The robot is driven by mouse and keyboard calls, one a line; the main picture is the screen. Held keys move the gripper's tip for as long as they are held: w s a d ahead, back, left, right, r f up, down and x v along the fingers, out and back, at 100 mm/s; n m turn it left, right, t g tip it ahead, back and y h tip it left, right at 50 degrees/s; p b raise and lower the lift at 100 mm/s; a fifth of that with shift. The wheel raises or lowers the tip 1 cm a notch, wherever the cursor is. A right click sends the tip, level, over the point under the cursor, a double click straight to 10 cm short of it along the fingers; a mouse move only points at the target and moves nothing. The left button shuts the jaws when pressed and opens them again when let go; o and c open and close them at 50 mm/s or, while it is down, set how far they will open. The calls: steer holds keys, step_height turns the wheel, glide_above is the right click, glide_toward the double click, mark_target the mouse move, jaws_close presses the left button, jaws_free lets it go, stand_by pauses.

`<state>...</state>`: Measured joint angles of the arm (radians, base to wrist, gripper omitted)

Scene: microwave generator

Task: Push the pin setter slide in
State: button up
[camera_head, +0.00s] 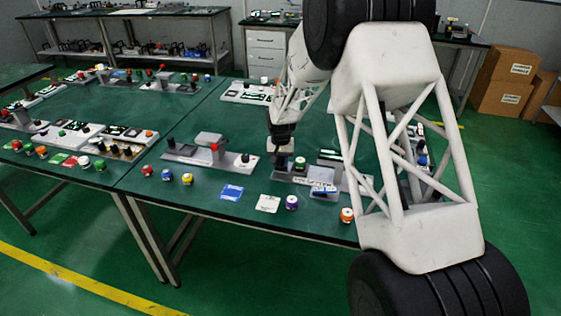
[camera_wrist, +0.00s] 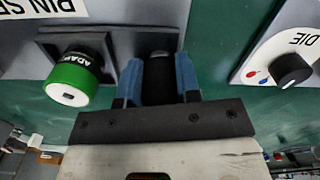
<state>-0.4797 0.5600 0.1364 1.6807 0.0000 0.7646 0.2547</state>
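In the wrist view the two blue fingers of my gripper (camera_wrist: 160,84) stand on either side of a dark rounded knob (camera_wrist: 158,88), with no clear gap at its sides. The knob seems to belong to the grey fixture under the label starting "PIN SE" (camera_wrist: 42,6); I take this as the pin setter, its slide mostly hidden. A green-capped knob (camera_wrist: 72,80) sits just left of the fingers. In the head view my gripper (camera_head: 282,150) points down at a small fixture on the green table; its fingertips are too small to make out.
A white dial plate marked "DIE" (camera_wrist: 290,58) with a black knob is right of my gripper. A grey-based device (camera_head: 208,152) stands left of it. Colored knobs and a blue card (camera_head: 231,193) lie along the front edge.

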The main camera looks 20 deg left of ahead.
mark_target(292, 166)
jaws_close()
steer(key=shift+d, duration=2.35)
steer(key=o, duration=0.6)
jaws_free()
steer(key=shift+r, duration=0.1)
steer(key=shift+r, duration=3.85)
